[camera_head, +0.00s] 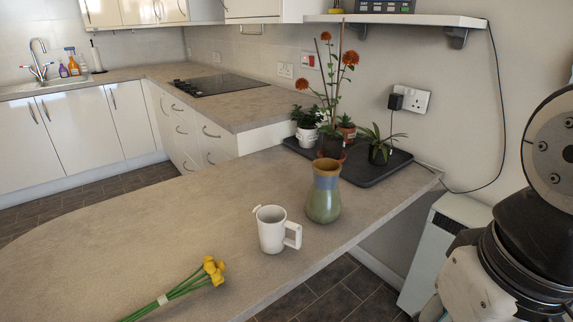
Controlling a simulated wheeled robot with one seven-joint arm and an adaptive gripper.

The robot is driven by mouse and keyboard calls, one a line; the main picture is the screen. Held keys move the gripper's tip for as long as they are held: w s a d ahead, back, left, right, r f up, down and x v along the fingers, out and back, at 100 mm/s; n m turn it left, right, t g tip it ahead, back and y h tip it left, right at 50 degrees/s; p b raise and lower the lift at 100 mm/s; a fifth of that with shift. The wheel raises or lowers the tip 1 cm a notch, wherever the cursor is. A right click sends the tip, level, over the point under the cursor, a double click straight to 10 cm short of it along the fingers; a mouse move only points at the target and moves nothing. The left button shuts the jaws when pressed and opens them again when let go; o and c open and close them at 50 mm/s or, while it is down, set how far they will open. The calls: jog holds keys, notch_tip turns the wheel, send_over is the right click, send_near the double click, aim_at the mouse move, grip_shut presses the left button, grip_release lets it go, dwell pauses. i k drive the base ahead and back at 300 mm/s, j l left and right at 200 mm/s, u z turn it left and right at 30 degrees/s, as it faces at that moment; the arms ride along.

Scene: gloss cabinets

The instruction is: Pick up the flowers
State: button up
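A bunch of yellow flowers (211,271) with green stems lies on the counter (125,240) near its front edge. A white band (163,300) ties the stems, whose lower ends run toward the bottom edge of the picture. More flowers, orange ones in a pot, stand on the dark tray at the back. My arm shows at the right edge of the picture, well to the right of the yellow flowers. My gripper is not in view.
A white mug (272,232) and a green-brown vase (324,198) stand right of the yellow flowers. Several potted plants stand on a dark tray (370,174) by the wall. A shelf (400,19) hangs above.

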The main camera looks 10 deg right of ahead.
aim_at(214, 269)
jog(key=i+u, duration=0.1)
jog(key=u, duration=0.7)
jog(key=i+l+u, duration=0.15)
jog(key=u, duration=0.65)
jog(key=i+l, duration=0.05)
